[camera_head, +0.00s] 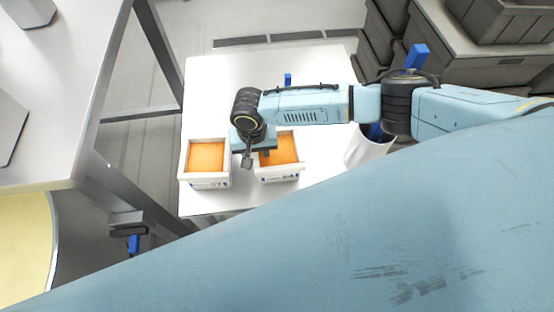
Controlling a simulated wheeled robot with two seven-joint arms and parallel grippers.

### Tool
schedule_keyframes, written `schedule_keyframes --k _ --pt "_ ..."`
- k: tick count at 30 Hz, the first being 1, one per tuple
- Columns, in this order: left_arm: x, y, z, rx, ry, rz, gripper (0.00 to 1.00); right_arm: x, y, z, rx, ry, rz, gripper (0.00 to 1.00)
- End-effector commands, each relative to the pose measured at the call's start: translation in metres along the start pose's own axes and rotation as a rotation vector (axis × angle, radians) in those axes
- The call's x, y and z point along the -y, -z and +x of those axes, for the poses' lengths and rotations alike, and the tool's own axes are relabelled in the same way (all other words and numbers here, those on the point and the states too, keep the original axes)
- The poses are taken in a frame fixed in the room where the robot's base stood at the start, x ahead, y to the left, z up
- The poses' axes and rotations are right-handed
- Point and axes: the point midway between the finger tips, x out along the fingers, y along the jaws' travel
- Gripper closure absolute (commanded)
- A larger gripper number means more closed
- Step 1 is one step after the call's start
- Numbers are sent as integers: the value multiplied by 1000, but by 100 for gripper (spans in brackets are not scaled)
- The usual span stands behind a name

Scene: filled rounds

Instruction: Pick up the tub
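Two white square tubs filled with orange stand side by side on a white table (210,85). The left tub (207,157) is fully in sight. The right tub (285,150) is partly covered by my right gripper (256,155) and wrist. My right arm comes in from the right across the table. Its gripper points down at the left side of the right tub, with a dark finger over the gap between the tubs. I cannot tell whether it touches the tub or how far apart its fingers are. I cannot make out my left gripper.
A white round container (368,150) stands at the table's right edge, partly under my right arm. Grey crates (480,60) are stacked at the upper right. Another white table (60,90) is at the left. The table's back left part is clear.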

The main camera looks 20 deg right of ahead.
Motion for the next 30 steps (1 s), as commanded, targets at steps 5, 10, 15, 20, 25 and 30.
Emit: schedule_keyframes --k 5,10,15,20,25,30 --pt "0 0 8 -1 0 0 100 0 1 6 -1 1 0 61" --pt "0 1 7 -2 1 0 100 0 1 5 -1 1 0 61" --pt "0 2 7 -3 1 1 100 0 0 5 -1 1 0 83" --pt "1 3 7 -5 1 1 100 0 0 5 -1 1 0 100" --pt "1 3 7 -6 1 1 100 0 0 5 -1 1 0 100" --pt "1 4 7 -7 1 1 100 0 0 5 -1 1 0 100"
